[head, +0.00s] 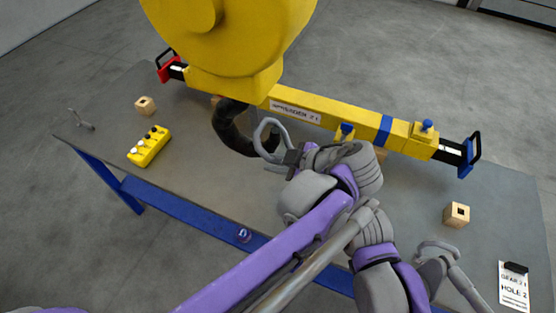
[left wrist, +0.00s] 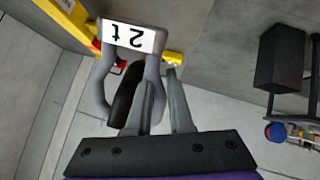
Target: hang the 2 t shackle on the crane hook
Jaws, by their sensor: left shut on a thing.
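The 2 t shackle (head: 263,131) is a grey metal loop beside the black crane hook (head: 228,136), below the yellow hook block. In the left wrist view its white 2 t tag (left wrist: 133,37) shows upside down. My left gripper (head: 294,158) is shut on the shackle; its fingers (left wrist: 156,105) show close to one leg of the loop. The dark hook (left wrist: 124,97) shows within the loop's outline in the wrist view. I cannot tell whether it passes through or lies behind. My right gripper is not identifiable in view.
A yellow spreader beam (head: 352,125) lies behind the hook on the grey table (head: 195,170). A yellow control box (head: 149,146), wooden blocks (head: 456,214) and a small grey shackle (head: 82,121) are on the table. A larger grey loop (head: 438,246) is at right front.

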